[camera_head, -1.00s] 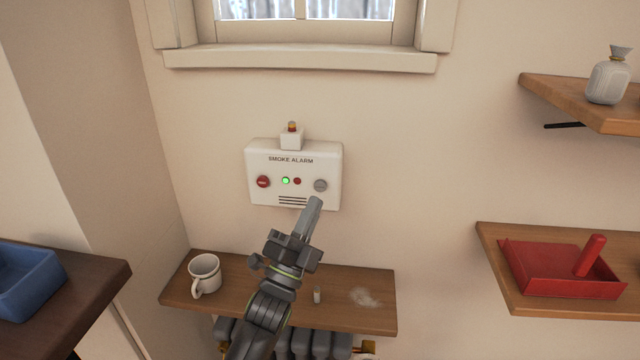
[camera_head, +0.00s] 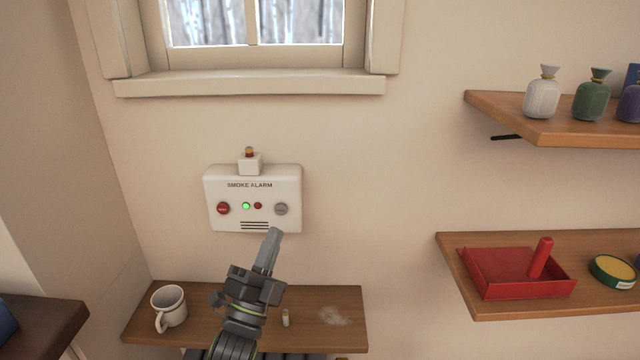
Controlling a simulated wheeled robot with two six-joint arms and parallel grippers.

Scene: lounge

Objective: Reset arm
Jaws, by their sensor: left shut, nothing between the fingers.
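My left gripper (camera_head: 268,250) is shut and empty, pointing up toward the wall. Its tips show just below the white smoke alarm (camera_head: 284,179); whether they touch it I cannot tell. The alarm has a red button (camera_head: 223,208) at left, a lit green light (camera_head: 246,206), a small red light (camera_head: 258,206) and a grey button (camera_head: 281,209) at right. A small lamp (camera_head: 249,153) tops it. My right gripper is out of view.
Below the alarm, a wooden shelf (camera_head: 346,298) holds a white mug (camera_head: 169,308), a small pale upright item (camera_head: 285,318) and a whitish powder patch (camera_head: 333,316). A dark tabletop (camera_head: 45,318) is at lower left.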

